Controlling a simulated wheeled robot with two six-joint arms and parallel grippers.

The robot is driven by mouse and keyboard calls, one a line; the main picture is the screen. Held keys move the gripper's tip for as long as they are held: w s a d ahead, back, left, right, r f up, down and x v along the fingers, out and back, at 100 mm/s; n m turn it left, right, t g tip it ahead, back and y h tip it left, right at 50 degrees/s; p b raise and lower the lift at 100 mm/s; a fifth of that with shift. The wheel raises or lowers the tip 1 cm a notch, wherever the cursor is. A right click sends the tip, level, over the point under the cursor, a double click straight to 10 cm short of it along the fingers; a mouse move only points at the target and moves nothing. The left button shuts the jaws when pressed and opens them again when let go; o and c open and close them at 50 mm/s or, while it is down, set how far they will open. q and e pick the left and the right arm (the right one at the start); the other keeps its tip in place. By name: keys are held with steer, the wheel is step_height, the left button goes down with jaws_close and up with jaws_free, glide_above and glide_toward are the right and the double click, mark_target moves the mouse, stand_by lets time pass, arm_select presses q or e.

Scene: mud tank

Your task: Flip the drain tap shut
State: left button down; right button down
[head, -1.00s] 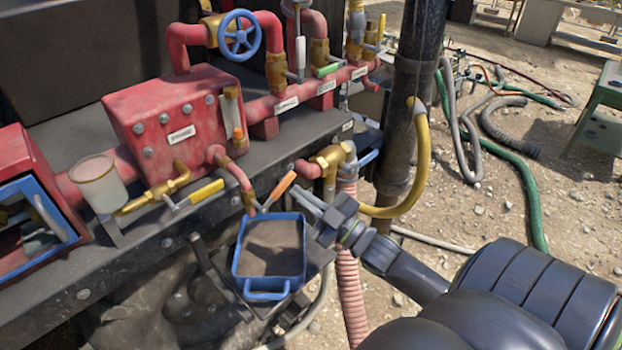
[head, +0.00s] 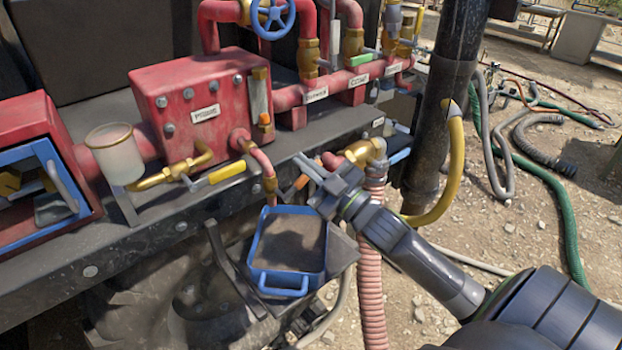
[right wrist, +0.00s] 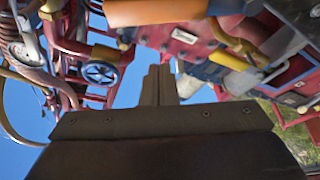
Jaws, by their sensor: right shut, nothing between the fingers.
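The drain tap's orange handle (head: 301,182) slants up and to the right beside the small red and brass drain pipe (head: 270,186), above the blue tray. My right gripper (head: 303,164) is shut and empty, its fingertips right at the handle's upper end and hiding part of it. Whether they touch cannot be told. In the right wrist view the closed fingers (right wrist: 159,75) point up the picture, and a large orange handle (right wrist: 160,12) crosses the top beyond them. My left gripper is not in view.
The blue tray (head: 262,243) holds brown mud under the pipe. A yellow-handled tap (head: 227,173) is to the left. A brass elbow (head: 366,152) with a pink ribbed hose (head: 371,270) stands close right of the gripper. A black post (head: 447,95) rises farther right.

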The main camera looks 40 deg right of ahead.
mark_target(302, 181)
steer(key=d+f, duration=0.1)
steer(key=d+f+p, duration=0.1)
steer(key=f, duration=0.1)
steer(key=shift+w+f, duration=0.1)
steer(key=shift+f, duration=0.15)
steer(key=shift+d+f+m+p, duration=0.15)
steer(key=shift+m+p, duration=0.35)
steer(key=shift+p, duration=0.25)
